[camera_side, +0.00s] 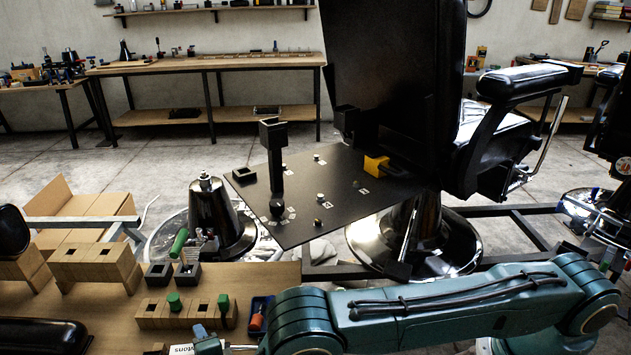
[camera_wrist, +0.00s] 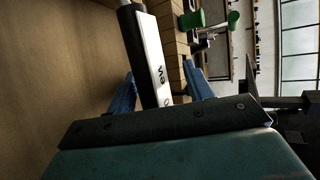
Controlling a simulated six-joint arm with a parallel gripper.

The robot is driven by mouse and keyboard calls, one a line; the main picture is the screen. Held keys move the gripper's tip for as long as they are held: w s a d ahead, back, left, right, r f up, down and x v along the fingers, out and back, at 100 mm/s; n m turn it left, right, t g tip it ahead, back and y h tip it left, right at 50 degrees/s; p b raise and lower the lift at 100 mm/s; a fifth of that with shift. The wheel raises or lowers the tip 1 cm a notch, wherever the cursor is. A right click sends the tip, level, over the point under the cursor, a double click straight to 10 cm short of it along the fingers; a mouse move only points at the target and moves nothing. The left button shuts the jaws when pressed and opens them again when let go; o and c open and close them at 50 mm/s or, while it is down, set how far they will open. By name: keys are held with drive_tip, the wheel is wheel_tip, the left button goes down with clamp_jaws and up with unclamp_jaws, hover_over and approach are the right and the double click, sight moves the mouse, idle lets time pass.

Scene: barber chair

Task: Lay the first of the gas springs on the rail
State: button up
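In the side view, my gripper (camera_side: 204,342) is low at the bottom edge, beside the white lettered label of the spring (camera_side: 182,350), which the frame cuts off. I cannot tell for certain which part is the rail.
Wooden slotted blocks (camera_side: 150,315), green-handled tools (camera_side: 223,300) and a blue tray (camera_side: 261,310) stand close by on the bench. A tilted black board (camera_side: 335,190) carries a tall post (camera_side: 276,170) and small parts. A barber chair (camera_side: 400,60) stands behind.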

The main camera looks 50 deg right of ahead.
drive_tip(key=shift+s, duration=0.1)
drive_tip(key=shift+v, duration=3.7)
drive_tip(key=shift+r, duration=0.15)
drive_tip(key=s+d+r+n+g, duration=0.1)
drive_tip(key=d+r+n+g, duration=0.3)
drive_tip(key=d+r, duration=0.85)
drive_tip(key=s+d+r+n+g, duration=0.25)
drive_tip(key=d+r+n, duration=0.25)
drive_tip(key=d+r, duration=0.7)
drive_tip(key=s+d+r+n+g+y, duration=0.1)
drive_tip(key=s+d+r+n, duration=0.2)
drive_tip(key=s+r, duration=0.2)
drive_tip(key=s+d+r+n+y, duration=0.1)
drive_tip(key=s+d+r+n, duration=0.15)
drive_tip(key=s+r, duration=0.3)
drive_tip(key=s+d+n+y, duration=0.1)
drive_tip(key=s+d+n, duration=0.1)
drive_tip(key=s+n, duration=0.6)
drive_tip(key=s, duration=0.5)
drive_tip(key=shift+s+r, duration=0.4)
